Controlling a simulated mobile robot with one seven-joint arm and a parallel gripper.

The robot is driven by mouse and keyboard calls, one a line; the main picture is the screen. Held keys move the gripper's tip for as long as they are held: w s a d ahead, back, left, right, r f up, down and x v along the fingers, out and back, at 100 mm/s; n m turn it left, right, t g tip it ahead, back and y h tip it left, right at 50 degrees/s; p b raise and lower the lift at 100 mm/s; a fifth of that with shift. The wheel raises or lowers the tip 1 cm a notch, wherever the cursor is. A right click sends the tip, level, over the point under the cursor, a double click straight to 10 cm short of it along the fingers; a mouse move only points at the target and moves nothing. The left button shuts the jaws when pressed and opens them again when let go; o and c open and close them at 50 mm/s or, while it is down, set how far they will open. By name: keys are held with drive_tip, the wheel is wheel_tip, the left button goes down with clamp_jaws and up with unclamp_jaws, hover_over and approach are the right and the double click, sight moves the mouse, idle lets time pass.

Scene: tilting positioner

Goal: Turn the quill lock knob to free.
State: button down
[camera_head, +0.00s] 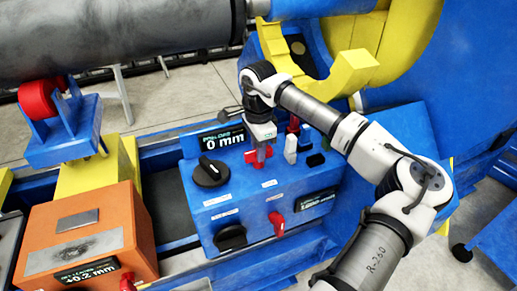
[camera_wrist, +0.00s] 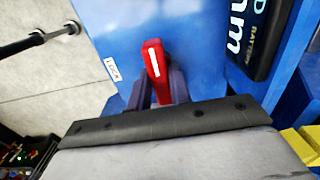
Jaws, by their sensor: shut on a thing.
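The red lever knob (camera_wrist: 154,58) with a white line stands on the blue panel in the wrist view, beside a small label reading "LOCK" (camera_wrist: 112,69). The white line is nearly upright in that picture, leaning slightly left at the top. My gripper (camera_wrist: 160,88) is shut on the knob, with one dark finger on each side. In the head view my gripper (camera_head: 261,152) points down at the panel over the same knob (camera_head: 251,157), which it mostly hides. The small print on the panel labels is too blurred to read in the head view.
The blue control box (camera_head: 205,212) also carries a black dial (camera_head: 211,172), a lower black dial (camera_head: 230,237), a red lever (camera_head: 277,222) and a "0 mm" display (camera_head: 222,139). An orange box (camera_head: 90,235) stands at left. A grey cylinder (camera_head: 120,35) spans above.

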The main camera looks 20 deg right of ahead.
drive_tip(key=c, duration=1.3)
unclamp_jaws()
drive_tip(key=shift+r, duration=0.1)
wheel_tip(320, 180, up, 14)
drive_tip(key=shift+f, duration=0.15)
